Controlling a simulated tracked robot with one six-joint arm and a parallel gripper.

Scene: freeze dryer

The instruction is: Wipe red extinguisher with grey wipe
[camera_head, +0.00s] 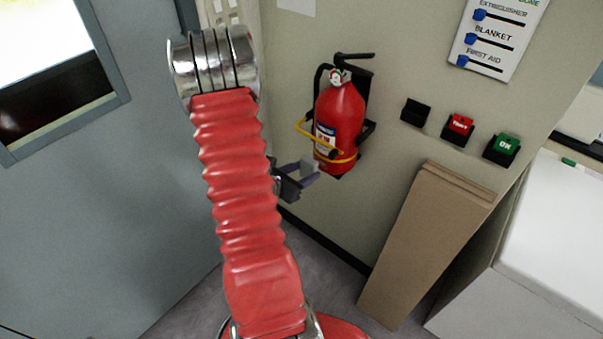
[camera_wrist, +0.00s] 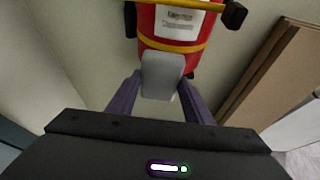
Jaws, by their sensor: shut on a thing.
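The red extinguisher (camera_head: 340,118) hangs upright in a black wall bracket, with a yellow strap around its lower part. Its lower part with a white label also shows at the top of the wrist view (camera_wrist: 178,25). My gripper (camera_head: 312,172) is at the extinguisher's lower left in the head view. In the wrist view my gripper (camera_wrist: 162,90) is shut on the grey wipe (camera_wrist: 162,75), a pale grey block between the fingers. The wipe's upper edge overlaps the extinguisher's bottom in that view. I cannot tell whether they touch.
Brown boards (camera_head: 425,240) lean on the wall at the right, beside a white cabinet (camera_head: 560,225). Black, red and green blocks (camera_head: 459,126) sit on wall holders. A slider panel (camera_head: 497,38) is above them. A grey door (camera_head: 90,200) is at the left.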

